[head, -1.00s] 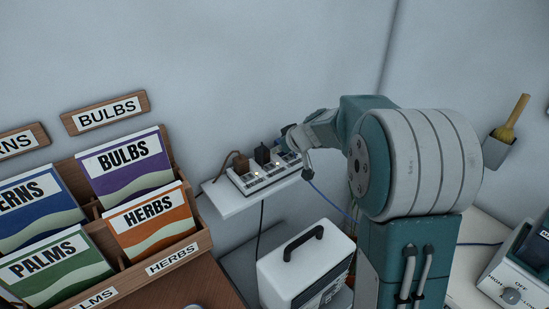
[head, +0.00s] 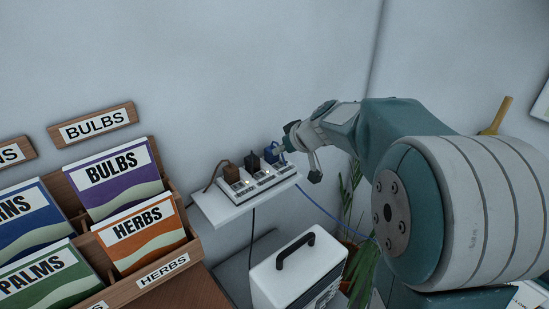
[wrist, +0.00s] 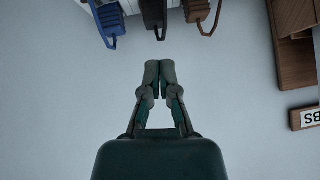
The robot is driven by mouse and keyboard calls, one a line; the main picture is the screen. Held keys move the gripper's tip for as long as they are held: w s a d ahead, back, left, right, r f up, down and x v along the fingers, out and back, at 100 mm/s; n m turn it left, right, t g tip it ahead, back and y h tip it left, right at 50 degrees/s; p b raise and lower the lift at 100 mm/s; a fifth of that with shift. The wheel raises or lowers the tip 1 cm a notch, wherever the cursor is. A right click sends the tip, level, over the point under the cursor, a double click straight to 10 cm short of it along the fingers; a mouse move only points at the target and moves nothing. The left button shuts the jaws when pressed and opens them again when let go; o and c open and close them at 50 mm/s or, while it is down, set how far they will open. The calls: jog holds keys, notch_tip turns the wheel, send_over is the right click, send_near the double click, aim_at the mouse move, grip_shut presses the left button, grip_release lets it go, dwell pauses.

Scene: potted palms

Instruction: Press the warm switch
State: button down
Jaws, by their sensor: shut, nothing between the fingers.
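A white power strip (head: 262,181) lies on a small white wall shelf (head: 217,211). Brown (head: 231,172), black (head: 252,163) and blue (head: 272,153) plugs stand along its back side. Small switches, some with glowing lights, run along its front; their labels are too small to read. My gripper (head: 283,144) is near the blue plug at the strip's right end; whether it touches is unclear. In the wrist view my gripper (wrist: 160,66) is shut and empty, below the black plug (wrist: 154,14), between the blue plug (wrist: 106,18) and the brown plug (wrist: 199,12).
A wooden seed-packet rack (head: 176,268) stands at the left. A white box with a black handle (head: 297,268) sits below the shelf. A green plant (head: 360,268) is behind my arm. A blue cable (head: 330,211) hangs from the strip's right side.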

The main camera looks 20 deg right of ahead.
jog(key=shift+a+f, duration=0.1)
jog(key=shift+a, duration=0.1)
send_over(255, 174)
jog(key=s+d, duration=0.2)
jog(key=f, duration=0.6)
jog(key=shift+w+a+f, duration=0.15)
jog(key=shift+a+f, duration=0.05)
jog(key=shift+f, duration=0.15)
jog(key=f, duration=0.3)
jog(key=shift+a+f, duration=0.2)
jog(key=shift+a, duration=0.05)
jog(key=shift+f, duration=0.4)
